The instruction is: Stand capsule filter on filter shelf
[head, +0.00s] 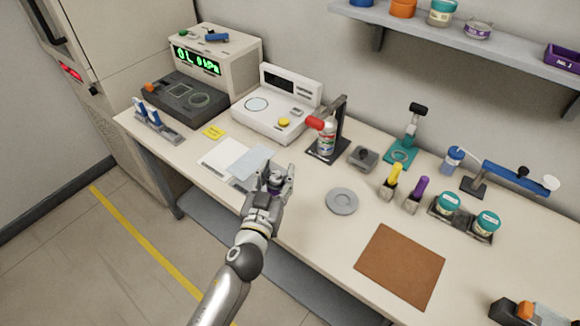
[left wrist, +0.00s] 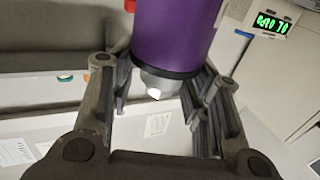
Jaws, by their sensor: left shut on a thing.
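The capsule filter is a purple cylinder (left wrist: 176,35) with a dark band and a pale nozzle at its lower end in the left wrist view. My left gripper (head: 276,178) is shut on it above the front edge of the bench. In the head view the fingers hide most of the filter. The grey wall shelf (head: 520,63) at the upper right is probably the filter shelf, far from my left gripper. My right gripper is not in view.
Several coloured containers and a purple bin (head: 563,57) stand on the shelf. Below, the bench (head: 308,225) holds a stand with a red-topped bottle (head: 326,138), a grey disc (head: 341,201), a brown mat (head: 400,266) and teal-lidded jars (head: 487,222). Bare bench lies around the disc.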

